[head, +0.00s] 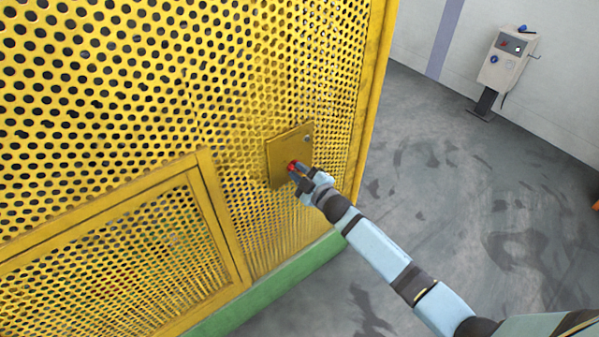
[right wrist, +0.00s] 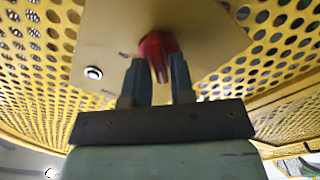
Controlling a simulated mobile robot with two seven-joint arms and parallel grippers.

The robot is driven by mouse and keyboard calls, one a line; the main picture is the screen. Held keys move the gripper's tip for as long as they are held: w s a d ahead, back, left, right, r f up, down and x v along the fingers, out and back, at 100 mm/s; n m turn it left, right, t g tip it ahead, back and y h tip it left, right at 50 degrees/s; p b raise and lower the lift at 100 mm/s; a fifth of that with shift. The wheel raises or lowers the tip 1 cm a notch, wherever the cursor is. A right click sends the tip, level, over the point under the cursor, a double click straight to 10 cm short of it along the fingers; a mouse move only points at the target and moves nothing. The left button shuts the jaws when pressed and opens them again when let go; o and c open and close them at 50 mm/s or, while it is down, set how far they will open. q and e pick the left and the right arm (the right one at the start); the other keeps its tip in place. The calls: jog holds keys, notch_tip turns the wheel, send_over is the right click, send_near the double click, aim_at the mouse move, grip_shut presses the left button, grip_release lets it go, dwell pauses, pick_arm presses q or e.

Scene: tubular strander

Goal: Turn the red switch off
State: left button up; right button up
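The red switch (head: 292,167) sits on a yellow plate (head: 283,148) fixed to the perforated yellow guard. My right gripper (head: 298,171) is at the plate, with its fingers around the switch. In the right wrist view, the red switch (right wrist: 158,48) shows between and beyond the two fingertips (right wrist: 160,68), its handle close against both inner faces. The gripper looks shut on it. The fingers hide part of the switch, and its exact dial position is hard to read. My left gripper is not in view.
The perforated yellow guard (head: 130,90) fills the left, with a framed panel (head: 110,260) low down and a green base (head: 265,283) below. A pale control box (head: 508,58) on a post stands at the back right. The grey floor (head: 450,170) between is clear.

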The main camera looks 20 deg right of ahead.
jog(key=shift+o, duration=0.9)
jog(key=shift+s, duration=0.1)
jog(key=v, duration=1.3)
jog(key=shift+s+b, duration=0.35)
jog(key=shift+b, duration=0.05)
jog(key=shift+d, duration=0.1)
